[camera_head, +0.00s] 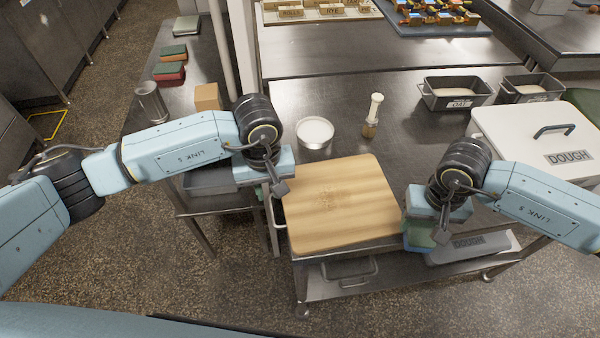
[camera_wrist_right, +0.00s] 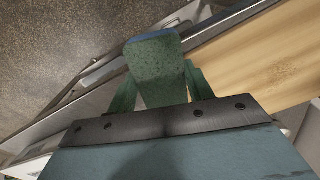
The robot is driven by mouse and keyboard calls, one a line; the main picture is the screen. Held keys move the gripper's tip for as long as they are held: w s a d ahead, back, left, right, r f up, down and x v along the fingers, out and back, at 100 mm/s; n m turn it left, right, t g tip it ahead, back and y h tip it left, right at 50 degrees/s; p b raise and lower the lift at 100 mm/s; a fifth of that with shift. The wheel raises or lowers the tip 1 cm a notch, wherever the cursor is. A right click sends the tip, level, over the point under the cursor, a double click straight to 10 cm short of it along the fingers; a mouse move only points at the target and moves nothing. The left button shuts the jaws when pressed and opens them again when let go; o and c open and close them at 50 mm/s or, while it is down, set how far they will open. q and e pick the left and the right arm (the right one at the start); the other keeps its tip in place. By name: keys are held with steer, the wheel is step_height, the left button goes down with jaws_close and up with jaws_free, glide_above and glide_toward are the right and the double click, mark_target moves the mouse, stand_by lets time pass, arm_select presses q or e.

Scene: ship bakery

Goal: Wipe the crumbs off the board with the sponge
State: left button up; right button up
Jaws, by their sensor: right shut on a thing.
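The wooden board (camera_head: 345,220) lies at the front edge of the steel table. A faint patch of crumbs (camera_head: 327,198) shows on its upper left part, and also in the right wrist view (camera_wrist_right: 286,72). My right gripper (camera_head: 418,240) is at the board's right edge. It is shut on the green sponge (camera_wrist_right: 153,66), which has a blue edge; in the right wrist view the sponge is beside the board, over the table edge. My left gripper (camera_head: 279,188) hangs at the board's left edge; its fingers are too small to tell open from shut.
A white dough box (camera_head: 540,140) stands at the right, with loaf tins (camera_head: 457,92) behind. A lower shelf (camera_head: 400,280) runs under the table.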

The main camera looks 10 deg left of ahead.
mark_target(271, 210)
arm_select(q)
step_height(271, 210, down, 7)
steer(key=shift+r, duration=0.1)
stand_by(0.3)
jaws_close()
stand_by(0.4)
